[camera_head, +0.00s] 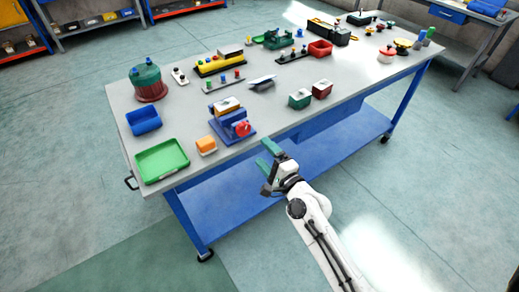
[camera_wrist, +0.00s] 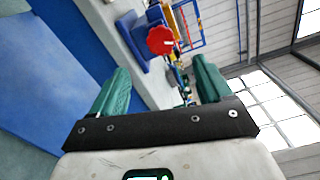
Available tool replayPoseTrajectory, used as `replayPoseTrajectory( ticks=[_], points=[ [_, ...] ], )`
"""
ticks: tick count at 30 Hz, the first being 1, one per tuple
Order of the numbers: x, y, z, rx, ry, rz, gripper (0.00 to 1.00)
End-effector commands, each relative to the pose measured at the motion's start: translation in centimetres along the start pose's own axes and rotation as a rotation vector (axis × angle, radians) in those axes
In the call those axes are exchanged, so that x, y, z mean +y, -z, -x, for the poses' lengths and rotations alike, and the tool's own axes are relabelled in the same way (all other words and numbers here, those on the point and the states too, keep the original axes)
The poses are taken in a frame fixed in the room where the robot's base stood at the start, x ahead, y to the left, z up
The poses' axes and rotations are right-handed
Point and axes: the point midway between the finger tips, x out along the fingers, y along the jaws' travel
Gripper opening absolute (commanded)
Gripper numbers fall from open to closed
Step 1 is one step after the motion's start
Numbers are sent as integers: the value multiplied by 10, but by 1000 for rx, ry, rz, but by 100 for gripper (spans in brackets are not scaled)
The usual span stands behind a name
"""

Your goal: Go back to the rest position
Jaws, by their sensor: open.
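My gripper (camera_head: 267,157) has green fingers and sits at the end of my white arm, just off the near long edge of the workbench (camera_head: 250,152). In the wrist view my gripper (camera_wrist: 157,88) shows its two green fingers wide apart with nothing between them. Ahead of it on the bench is a blue-based fixture (camera_head: 232,128) with a red knob (camera_head: 242,128). The red knob also shows in the wrist view (camera_wrist: 160,40), beyond the gap between the fingers.
A blue lower shelf (camera_head: 225,205) lies below. The floor right of the bench is clear.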

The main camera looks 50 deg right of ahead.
Motion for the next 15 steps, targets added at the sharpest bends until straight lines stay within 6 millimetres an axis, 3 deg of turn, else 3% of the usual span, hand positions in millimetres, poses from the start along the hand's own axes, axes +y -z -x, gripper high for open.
replayPoseTrajectory(
  ticks=[10, 15],
  points=[
    [1, -2, 0, -7, -7, 9, 79],
    [18, -33, 8, -122, -123, 177, 79]
  ],
)
